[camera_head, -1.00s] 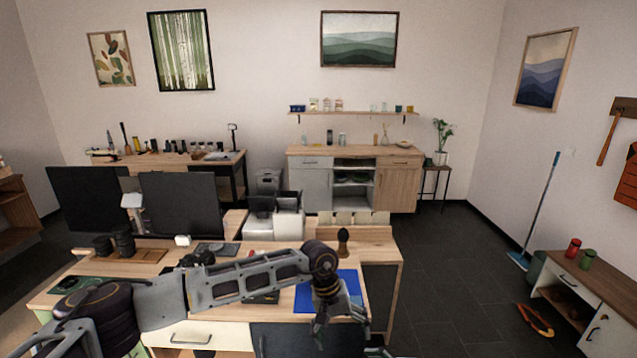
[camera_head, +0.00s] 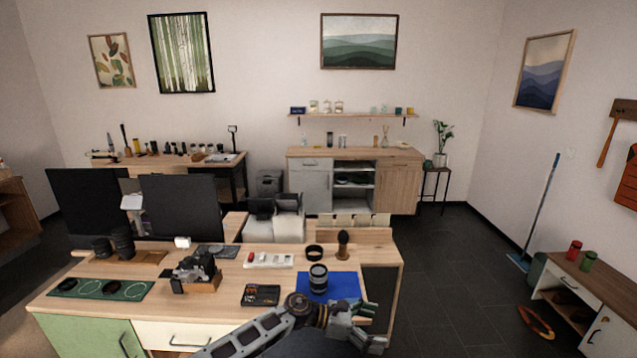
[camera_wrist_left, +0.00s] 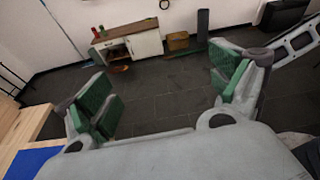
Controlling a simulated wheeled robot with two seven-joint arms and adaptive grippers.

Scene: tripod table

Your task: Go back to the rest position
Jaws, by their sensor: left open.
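My left gripper (camera_head: 372,326) is in front of the desk's front right part, near the blue mat (camera_head: 345,284). Its arm comes in low from the left. In the left wrist view the gripper (camera_wrist_left: 165,98) has its green-padded fingers wide apart, with only floor and far furniture seen between them. Nothing is held. My right gripper is not seen in the head view; a grey arm link shows at the top right of the left wrist view.
On the desk (camera_head: 225,298) stand a camera (camera_head: 195,270), a lens (camera_head: 318,278) on the mat, a dark tray (camera_head: 261,295), a green mat (camera_head: 105,290) and two monitors (camera_head: 180,207). Dark floor (camera_head: 460,280) is open on the right, before a low cabinet (camera_head: 575,295).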

